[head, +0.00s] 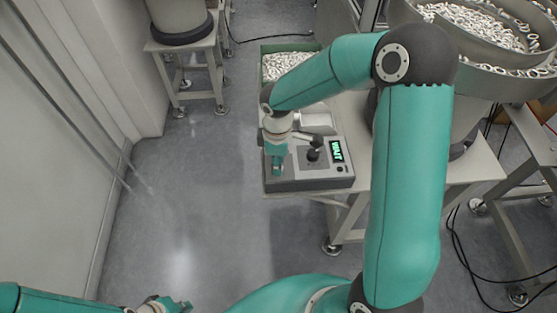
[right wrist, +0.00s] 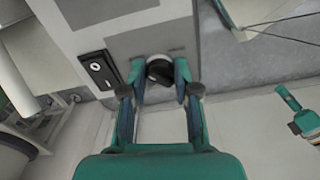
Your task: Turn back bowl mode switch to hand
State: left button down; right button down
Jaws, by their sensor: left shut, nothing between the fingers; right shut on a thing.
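The control box (head: 310,182) sits on the table's near left corner, with a lit green display reading WAIT. My right gripper (head: 277,168) reaches down onto the left part of its panel. In the right wrist view my right gripper (right wrist: 160,74) is shut on a small dark round switch knob (right wrist: 159,69), one finger on each side. Its label and which way it points cannot be read. In the head view this knob is hidden by the gripper. My left gripper (head: 170,304) is shut and empty at the bottom left, far from the box.
A black rocker-like switch plate (right wrist: 100,70) is left of the held knob. A green bin (head: 286,62) of white parts and the bowl feeder (head: 480,28) are behind. Open floor lies left.

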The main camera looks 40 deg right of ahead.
jog(key=m+b, duration=0.3)
jog(key=shift+f, duration=0.15)
jog(key=m+b, duration=0.3)
jog(key=m, duration=0.2)
jog(key=shift+m, duration=0.3)
jog(key=m+b, duration=0.2)
jog(key=m, duration=0.2)
jog(key=shift+a+m, duration=0.1)
jog(key=shift+m, duration=0.2)
jog(key=m+b, duration=0.2)
jog(key=m, duration=0.2)
jog(key=shift+m, duration=0.3)
jog(key=shift+r, duration=0.2)
jog(key=c, duration=0.9)
grip_release()
